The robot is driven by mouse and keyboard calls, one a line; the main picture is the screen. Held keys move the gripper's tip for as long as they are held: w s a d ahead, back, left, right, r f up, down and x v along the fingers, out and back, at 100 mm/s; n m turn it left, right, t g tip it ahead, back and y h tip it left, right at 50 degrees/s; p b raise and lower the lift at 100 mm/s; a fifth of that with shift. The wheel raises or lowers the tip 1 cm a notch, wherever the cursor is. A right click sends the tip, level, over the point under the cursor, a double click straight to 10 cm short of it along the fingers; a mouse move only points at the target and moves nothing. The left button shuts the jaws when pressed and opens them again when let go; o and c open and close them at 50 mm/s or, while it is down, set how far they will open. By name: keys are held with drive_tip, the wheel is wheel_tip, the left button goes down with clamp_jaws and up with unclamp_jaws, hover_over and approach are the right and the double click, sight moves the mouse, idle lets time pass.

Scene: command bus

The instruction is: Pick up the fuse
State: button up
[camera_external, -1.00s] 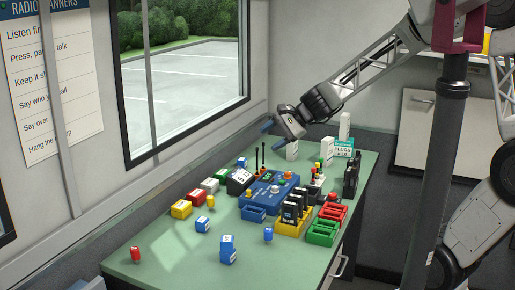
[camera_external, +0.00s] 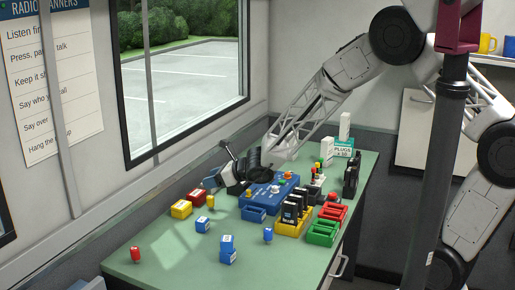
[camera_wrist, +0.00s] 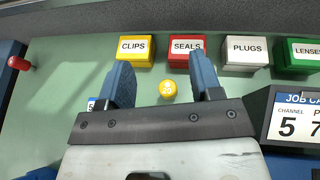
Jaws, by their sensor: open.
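A small yellow cap marked 20, which looks like a fuse (camera_wrist: 168,88), stands on the green table between my finger lines in the wrist view. It shows as a small yellow piece (camera_external: 210,201) in the external view. My gripper (camera_wrist: 160,65) is open and empty, with its two blue fingers either side of the yellow fuse in the picture. In the external view my gripper (camera_external: 214,178) is above the table, by the row of boxes. A red fuse-like piece (camera_wrist: 19,63) stands far left, also at the near table end (camera_external: 135,253). A blue one (camera_external: 268,234) stands near the front.
Boxes marked CLIPS (camera_wrist: 134,48), SEALS (camera_wrist: 187,48), PLUGS (camera_wrist: 244,50) and LENSES (camera_wrist: 300,55) stand in a row beyond the fuse. A job card display (camera_wrist: 295,120) is at right. A blue block (camera_external: 202,224) stands close by. The left table end is mostly clear.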

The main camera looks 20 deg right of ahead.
sight(213, 197)
drive_tip(key=shift+f, duration=0.2)
drive_tip(key=shift+f, duration=1.75)
drive_tip(key=shift+f, duration=0.45)
drive_tip(key=f, duration=0.2)
drive_tip(key=a+f, duration=0.1)
drive_tip(key=shift+w, duration=0.35)
drive_tip(key=shift+x, duration=0.95)
